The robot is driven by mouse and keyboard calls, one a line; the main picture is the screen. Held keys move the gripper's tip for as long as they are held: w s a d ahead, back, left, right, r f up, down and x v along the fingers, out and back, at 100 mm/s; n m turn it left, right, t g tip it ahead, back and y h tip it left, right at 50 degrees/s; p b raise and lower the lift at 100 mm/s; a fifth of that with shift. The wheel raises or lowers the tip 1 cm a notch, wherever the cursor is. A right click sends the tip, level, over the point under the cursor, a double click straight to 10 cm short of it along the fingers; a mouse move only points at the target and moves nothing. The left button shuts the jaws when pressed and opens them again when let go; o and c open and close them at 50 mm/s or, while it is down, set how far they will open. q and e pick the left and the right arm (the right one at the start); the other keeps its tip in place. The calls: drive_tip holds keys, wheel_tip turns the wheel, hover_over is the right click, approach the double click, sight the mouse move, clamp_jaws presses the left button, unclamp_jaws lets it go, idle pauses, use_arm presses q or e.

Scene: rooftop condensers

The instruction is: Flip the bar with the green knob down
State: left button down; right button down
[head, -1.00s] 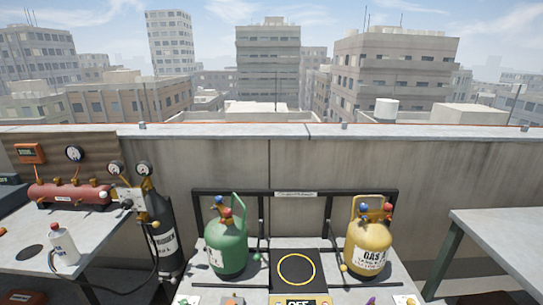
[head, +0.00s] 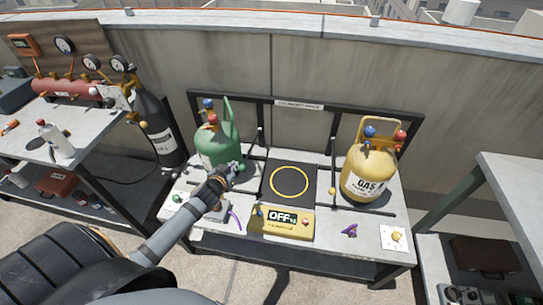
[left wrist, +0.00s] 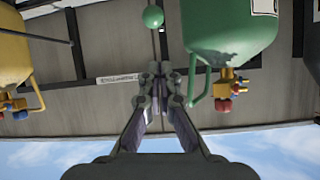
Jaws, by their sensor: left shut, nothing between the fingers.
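The green knob (head: 242,167) shows as a small ball just beyond my left fingertips in the head view, beside the green tank (head: 217,147). In the left wrist view the green knob (left wrist: 153,17) is a clear ball at the top, past the fingertips and apart from them in the picture. Its thin dark bar is only partly visible against the wall. My left gripper (head: 234,172) is shut and empty, in front of the green tank; the gripper (left wrist: 164,70) also shows in the left wrist view. Contact with the knob cannot be told. My right gripper is out of view.
A yellow gas tank (head: 368,172) stands right of the black plate with a yellow ring (head: 289,182). A yellow knob (head: 332,191) is beside that tank. A box reading OFF (head: 282,222) sits at the front. A black frame (head: 330,103) stands behind.

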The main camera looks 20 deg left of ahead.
sight(242, 166)
use_arm(q)
drive_tip(key=x, duration=0.5)
drive_tip(key=f+x, duration=0.1)
drive_tip(key=x, duration=0.2)
drive_tip(key=shift+w+d+f, duration=0.1)
drive_tip(key=shift+w+d, duration=0.05)
drive_tip(key=shift+d, duration=0.2)
drive_tip(key=shift+s+f, duration=0.2)
drive_tip(key=shift+s, duration=0.05)
drive_tip(key=shift+f+b, duration=0.15)
drive_tip(key=shift+b, duration=0.15)
